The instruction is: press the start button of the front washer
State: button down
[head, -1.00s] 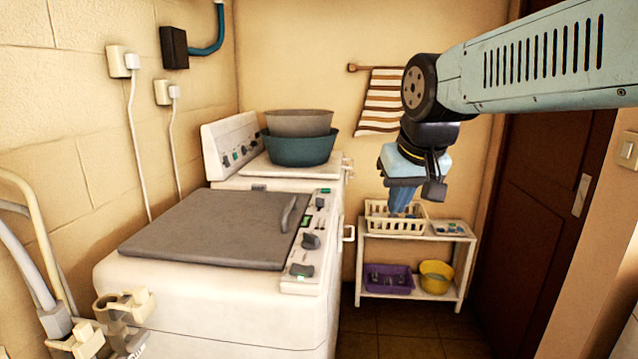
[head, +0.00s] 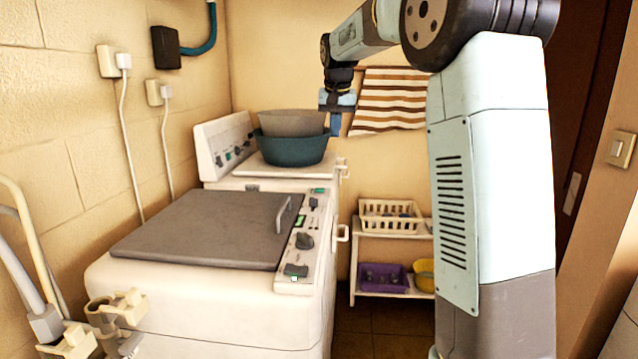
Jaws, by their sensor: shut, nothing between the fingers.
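The front washer (head: 230,306) is white with a flat grey lid (head: 205,229) that is shut. Its control strip (head: 297,262) runs along the right side of the top. The strip carries dark knobs, a dark lever-like knob (head: 296,270) at the near end and several small green parts, one (head: 299,222) near the middle. Which of these is the start button, I cannot tell. My gripper (head: 336,130) is shut and empty, pointing down. It appears high by the right rim of the stacked basins, up and to the right of the strip, and apart from it.
A rear washer (head: 222,147) bears a teal basin (head: 290,150) with a grey basin (head: 292,122) in it. A striped towel (head: 390,100) hangs behind. A white shelf (head: 395,293) with a basket (head: 392,216) stands right. Pipes (head: 22,255) stand at left.

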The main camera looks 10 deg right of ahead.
jog(key=w+f, duration=0.4)
jog(key=w, duration=0.5)
jog(key=w+a+f+m+g, duration=0.1)
jog(key=w+f, duration=0.4)
jog(key=w, duration=0.4)
jog(key=shift+f, duration=0.2)
jog(key=shift+f, duration=0.1)
